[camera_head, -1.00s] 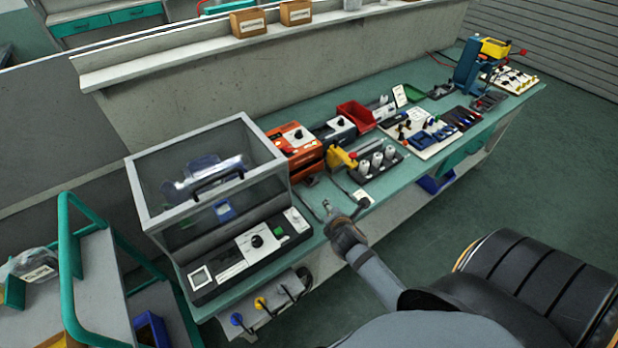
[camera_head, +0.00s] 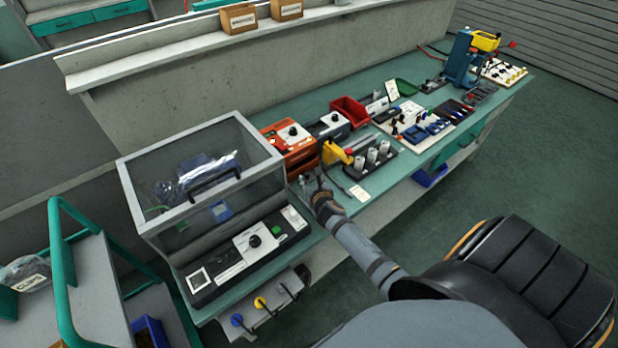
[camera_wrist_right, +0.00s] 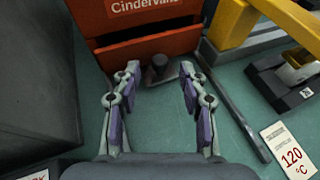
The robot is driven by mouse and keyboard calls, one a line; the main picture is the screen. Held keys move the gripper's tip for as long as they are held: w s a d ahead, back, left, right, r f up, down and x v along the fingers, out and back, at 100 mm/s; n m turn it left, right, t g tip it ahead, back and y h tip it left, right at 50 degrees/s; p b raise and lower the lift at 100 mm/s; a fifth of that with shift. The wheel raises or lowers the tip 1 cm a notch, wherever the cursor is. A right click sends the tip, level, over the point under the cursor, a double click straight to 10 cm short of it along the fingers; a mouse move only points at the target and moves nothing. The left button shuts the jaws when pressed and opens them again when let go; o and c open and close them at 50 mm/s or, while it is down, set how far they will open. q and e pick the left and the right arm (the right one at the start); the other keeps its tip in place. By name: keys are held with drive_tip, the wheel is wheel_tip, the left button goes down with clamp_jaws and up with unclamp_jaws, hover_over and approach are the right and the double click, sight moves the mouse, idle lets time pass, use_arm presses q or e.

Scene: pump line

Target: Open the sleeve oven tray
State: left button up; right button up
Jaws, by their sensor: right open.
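The orange sleeve oven (camera_head: 288,138) stands on the teal bench, to the right of the clear-walled cabinet. A short dark grey knob or handle (camera_wrist_right: 160,70) sticks out in front of that panel. My right gripper (camera_head: 308,180) is low over the bench in front of the oven. In the right wrist view its open fingers (camera_wrist_right: 160,84) point at the oven, with the knob between and just beyond the tips, not gripped. My left gripper is not in view.
The clear-walled cabinet (camera_head: 205,225) stands close on the left. A yellow lever tool (camera_head: 336,153) and a rack of white cylinders (camera_head: 372,157) stand to the right. A "120 °C" card (camera_wrist_right: 290,150) lies at the bench edge. Bare bench lies below the gripper.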

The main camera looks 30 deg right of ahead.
drive_tip(key=shift+x, duration=1.15)
drive_tip(key=shift+c, duration=0.5)
clamp_jaws()
